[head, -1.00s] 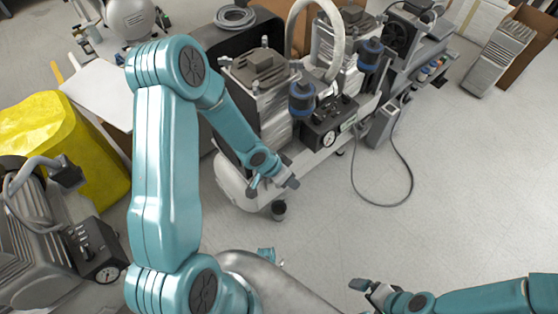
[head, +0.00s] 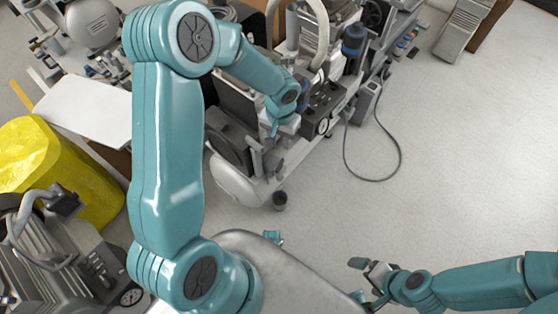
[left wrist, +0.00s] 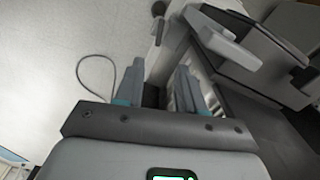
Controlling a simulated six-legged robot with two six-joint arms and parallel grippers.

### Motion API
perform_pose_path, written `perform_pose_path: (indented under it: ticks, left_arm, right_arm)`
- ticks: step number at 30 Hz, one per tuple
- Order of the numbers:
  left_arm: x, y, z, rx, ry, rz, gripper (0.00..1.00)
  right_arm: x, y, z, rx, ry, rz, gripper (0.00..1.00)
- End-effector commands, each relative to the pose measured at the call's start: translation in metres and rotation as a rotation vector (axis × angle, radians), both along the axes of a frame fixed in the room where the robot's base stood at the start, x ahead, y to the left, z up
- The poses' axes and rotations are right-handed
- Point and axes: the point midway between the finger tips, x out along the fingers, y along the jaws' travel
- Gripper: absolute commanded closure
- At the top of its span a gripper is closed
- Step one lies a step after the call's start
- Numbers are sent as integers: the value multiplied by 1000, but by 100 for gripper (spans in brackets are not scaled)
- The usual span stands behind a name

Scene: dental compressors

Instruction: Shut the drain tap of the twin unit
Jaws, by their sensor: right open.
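The twin unit, a compressor on a white base (head: 235,184), stands at the upper middle of the head view, partly hidden by my left arm. Its dark panel with a round gauge (head: 322,125) faces front. My left gripper (head: 267,157) is at the unit's near end, above the white base; contact cannot be told. In the left wrist view its two fingers (left wrist: 158,78) are apart, with nothing clearly held between them. A pale grey lever-like part (left wrist: 225,38) is to their right; I cannot tell whether it is the drain tap. My right gripper (head: 358,280) is open and empty over the floor.
A yellow bin (head: 28,155) and another compressor with a gauge (head: 131,297) stand at the left. A black cable (head: 398,160) loops on the floor right of the unit. A caster (head: 280,200) sits under its near end.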

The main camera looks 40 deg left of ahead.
Motion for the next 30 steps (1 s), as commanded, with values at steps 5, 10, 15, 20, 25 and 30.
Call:
perform_pose_path:
  ticks: [5, 10, 15, 20, 25, 30]
  left_arm:
    - [-2, -1, -46, -2, 5, 0, 62]
    - [-2, -2, -88, -2, 4, -1, 62]
    - [-2, -1, -122, -2, 3, -3, 62]
    - [-2, 0, -140, -2, 1, -3, 62]
    - [-2, 1, -146, -2, 0, -3, 62]
    - [-2, 1, -146, -2, 0, -3, 62]
  right_arm:
    - [0, 0, -16, 0, 0, 0, 0]
    - [0, 0, -28, 0, 0, 0, 0]
    - [0, 0, -38, 0, 0, 0, 0]
    - [0, 0, -43, 0, 0, 0, 0]
    - [0, 0, -44, 0, 0, 0, 0]
    - [0, 0, -43, 0, 0, 0, 0]
